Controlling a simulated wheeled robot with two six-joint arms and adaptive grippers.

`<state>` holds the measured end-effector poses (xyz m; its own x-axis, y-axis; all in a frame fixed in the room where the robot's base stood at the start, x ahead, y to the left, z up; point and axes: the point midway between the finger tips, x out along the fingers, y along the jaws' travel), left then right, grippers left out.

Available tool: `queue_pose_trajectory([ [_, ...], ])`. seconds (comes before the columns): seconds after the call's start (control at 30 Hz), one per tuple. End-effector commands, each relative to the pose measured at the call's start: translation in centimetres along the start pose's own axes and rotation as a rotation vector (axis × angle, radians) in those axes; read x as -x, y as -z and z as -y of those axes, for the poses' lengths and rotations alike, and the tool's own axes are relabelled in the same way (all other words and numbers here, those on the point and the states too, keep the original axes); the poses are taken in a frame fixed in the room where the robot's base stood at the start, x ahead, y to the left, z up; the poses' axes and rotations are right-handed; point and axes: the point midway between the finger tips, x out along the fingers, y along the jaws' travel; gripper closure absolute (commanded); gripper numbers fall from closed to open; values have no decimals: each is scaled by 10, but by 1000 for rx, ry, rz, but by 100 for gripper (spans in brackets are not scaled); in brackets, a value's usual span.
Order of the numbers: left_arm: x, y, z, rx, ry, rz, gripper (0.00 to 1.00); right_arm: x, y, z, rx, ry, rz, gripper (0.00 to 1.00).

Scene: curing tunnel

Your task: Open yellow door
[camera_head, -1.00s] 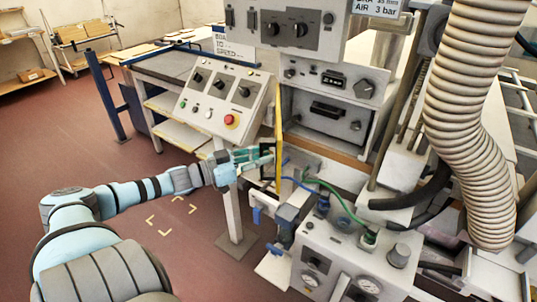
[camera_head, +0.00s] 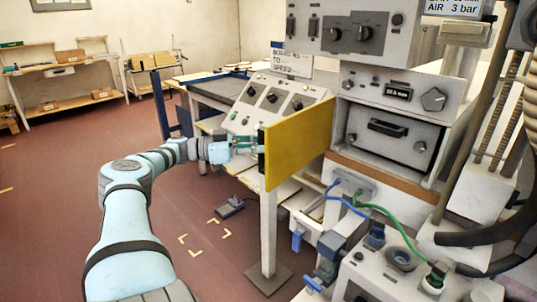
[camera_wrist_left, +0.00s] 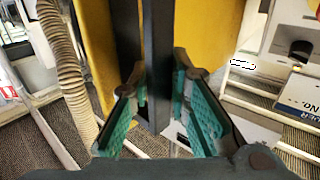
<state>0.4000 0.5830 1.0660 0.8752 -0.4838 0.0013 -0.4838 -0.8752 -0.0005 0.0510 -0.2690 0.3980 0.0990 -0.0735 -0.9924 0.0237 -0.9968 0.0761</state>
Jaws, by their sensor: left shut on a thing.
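The yellow door (camera_head: 299,142) is a flat panel in the middle of the head view. It stands out from the front of the grey cabinet, its right edge near the cabinet's left side. A dark upright handle (camera_head: 261,150) is at its left edge. My left gripper (camera_head: 254,145) reaches it from the left and is shut on this handle. In the left wrist view, the green-padded fingers (camera_wrist_left: 156,82) are on both sides of the dark handle bar (camera_wrist_left: 157,50), with yellow panel behind. My right gripper is not in view.
The cabinet front (camera_head: 390,142) with its black-handled drawer unit is uncovered. A sloping control box (camera_head: 268,98) is behind the door. Blue and green hoses (camera_head: 385,213) run below, right. A grey post (camera_head: 268,228) stands under the door. Red floor at the left is open.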

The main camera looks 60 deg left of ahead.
Motion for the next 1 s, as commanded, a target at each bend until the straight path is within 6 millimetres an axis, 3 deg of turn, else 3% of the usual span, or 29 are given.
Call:
queue_pose_trajectory([
  [0.37, 2, -1, 1, 1, 1, 5, 100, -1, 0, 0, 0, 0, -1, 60],
  [0.4, 1, -1, 0, 0, 0, 4, 80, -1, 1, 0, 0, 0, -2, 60],
  [0.53, 1, 0, 0, 0, 0, 3, 62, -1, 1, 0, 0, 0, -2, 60],
  [0.83, 2, 0, 1, 1, 1, 3, 62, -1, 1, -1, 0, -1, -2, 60],
  [1.0, 19, -3, 2, 5, 1, 9, 62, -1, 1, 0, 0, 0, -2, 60],
])
